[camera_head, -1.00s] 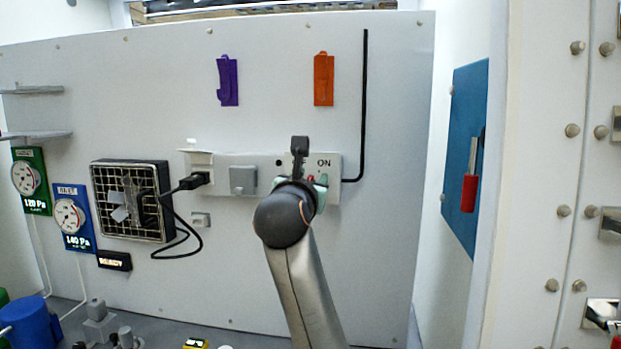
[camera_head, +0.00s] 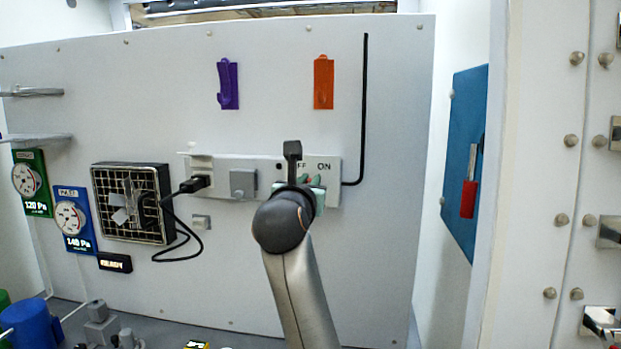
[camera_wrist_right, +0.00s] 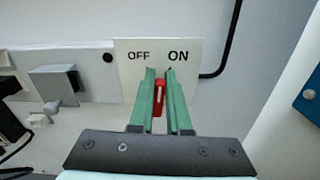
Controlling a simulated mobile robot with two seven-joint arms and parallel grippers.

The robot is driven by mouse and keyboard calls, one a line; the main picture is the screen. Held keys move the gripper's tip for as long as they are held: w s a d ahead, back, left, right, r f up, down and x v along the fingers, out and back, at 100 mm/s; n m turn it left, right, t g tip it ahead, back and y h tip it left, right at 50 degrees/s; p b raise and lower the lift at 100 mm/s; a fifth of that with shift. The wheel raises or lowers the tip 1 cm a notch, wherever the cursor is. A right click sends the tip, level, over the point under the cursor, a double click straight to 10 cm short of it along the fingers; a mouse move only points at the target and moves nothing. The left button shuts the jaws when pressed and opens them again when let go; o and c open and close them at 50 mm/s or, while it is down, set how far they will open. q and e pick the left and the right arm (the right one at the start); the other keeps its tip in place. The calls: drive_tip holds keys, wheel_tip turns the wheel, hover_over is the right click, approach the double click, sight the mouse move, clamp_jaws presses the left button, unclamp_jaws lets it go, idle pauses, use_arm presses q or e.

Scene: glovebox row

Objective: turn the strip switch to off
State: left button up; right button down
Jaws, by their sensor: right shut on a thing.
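The strip switch is a red rocker (camera_wrist_right: 159,92) on a white plate (camera_wrist_right: 125,62) marked OFF at left and ON at right, at the right end of the power strip (camera_head: 262,163). My right gripper (camera_wrist_right: 162,82) is at the plate, with its two green fingers on either side of the red rocker, shut on it. In the head view my right gripper (camera_head: 309,183) and wrist cover most of the rocker. The rocker's exact position between the two labels is hard to tell. My left gripper is not in view.
A black plug (camera_head: 194,184) with a cable to the fan (camera_head: 131,202) sits in the strip's left socket. A grey cover (camera_head: 243,183) lies between it and my gripper. A black cord (camera_head: 363,110) runs up the wall at right. Purple (camera_head: 228,84) and orange (camera_head: 323,82) holders hang above.

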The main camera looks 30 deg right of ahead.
drive_tip(key=shift+n, duration=0.5)
drive_tip(key=c, duration=0.9)
unclamp_jaws()
drive_tip(key=shift+a, duration=0.15)
